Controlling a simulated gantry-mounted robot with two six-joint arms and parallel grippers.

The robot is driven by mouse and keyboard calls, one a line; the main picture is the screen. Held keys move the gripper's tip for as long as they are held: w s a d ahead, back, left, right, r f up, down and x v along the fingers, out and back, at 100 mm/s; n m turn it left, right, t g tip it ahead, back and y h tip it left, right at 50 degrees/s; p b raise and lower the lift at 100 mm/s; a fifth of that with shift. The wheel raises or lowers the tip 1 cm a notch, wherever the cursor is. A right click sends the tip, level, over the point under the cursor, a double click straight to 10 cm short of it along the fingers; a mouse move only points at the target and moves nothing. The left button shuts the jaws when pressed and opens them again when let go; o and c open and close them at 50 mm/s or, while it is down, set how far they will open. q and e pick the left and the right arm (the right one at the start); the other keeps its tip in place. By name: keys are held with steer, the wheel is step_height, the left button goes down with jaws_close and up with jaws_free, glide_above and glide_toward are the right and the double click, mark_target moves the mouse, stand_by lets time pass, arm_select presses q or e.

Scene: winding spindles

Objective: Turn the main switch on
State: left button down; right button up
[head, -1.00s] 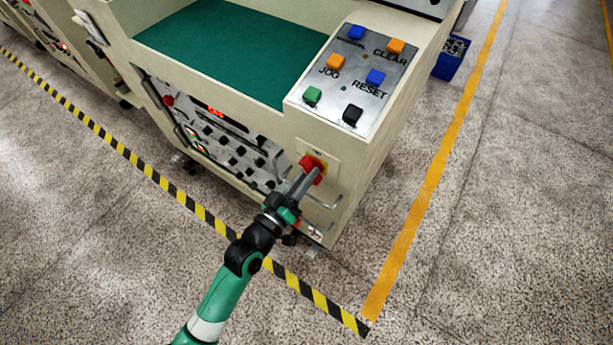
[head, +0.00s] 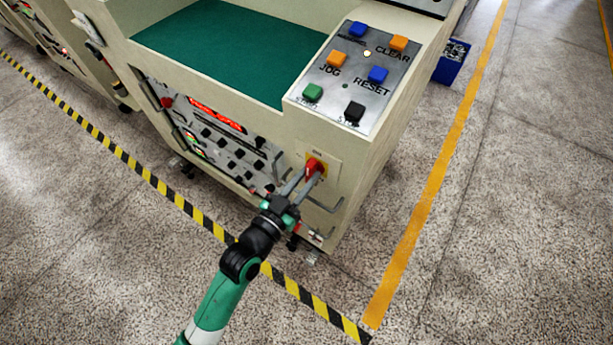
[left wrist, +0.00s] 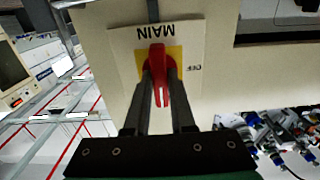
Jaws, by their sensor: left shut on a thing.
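The main switch (head: 315,165) is a red rotary handle on a yellow plate, on the front of the cream machine (head: 364,160). In the left wrist view, the red handle (left wrist: 159,60) stands in line with the upside-down MAIN label, and the OFF mark is to its right. My left gripper (head: 311,175) is shut on the handle, with one finger on each side. Its fingers partly cover the switch plate. My right gripper is not in view.
Red displays (head: 215,113) glow on the front panel. A blue crate (head: 452,62) stands on the floor at right.

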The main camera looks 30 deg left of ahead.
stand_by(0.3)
arm_select(q)
steer(key=c, duration=0.8)
jaws_free()
steer(key=shift+o, duration=0.2)
steer(key=s+a+p, duration=0.1)
steer(key=s, duration=1)
steer(key=shift+s+a+p, duration=0.25)
steer(key=shift+a+p, duration=0.05)
